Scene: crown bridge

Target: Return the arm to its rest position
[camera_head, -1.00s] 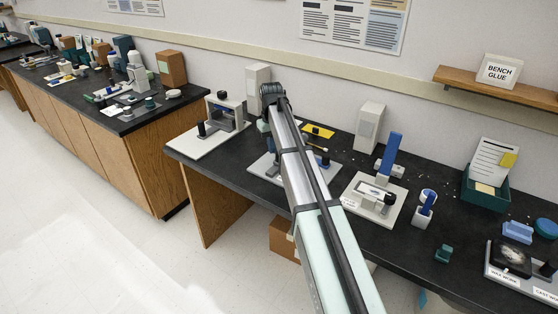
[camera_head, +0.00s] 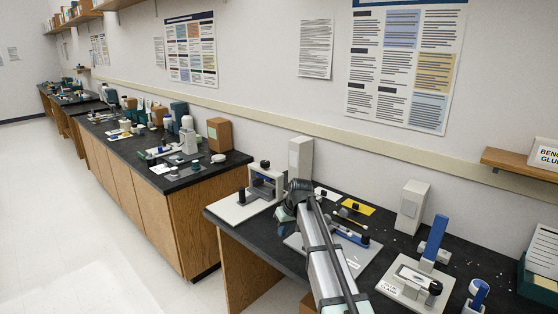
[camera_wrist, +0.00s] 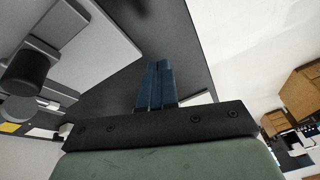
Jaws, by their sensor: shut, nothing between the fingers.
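My arm reaches over the black bench from the bottom of the head view, its dark end just in front of a tall white box (camera_head: 300,158).
A white frame device (camera_head: 266,185) stands left of my arm's end. A plate with blue and black parts (camera_head: 355,250) lies right of it. A press with a blue upright (camera_head: 434,240) is farther right. Open floor (camera_head: 90,230) lies left of the wooden cabinets.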

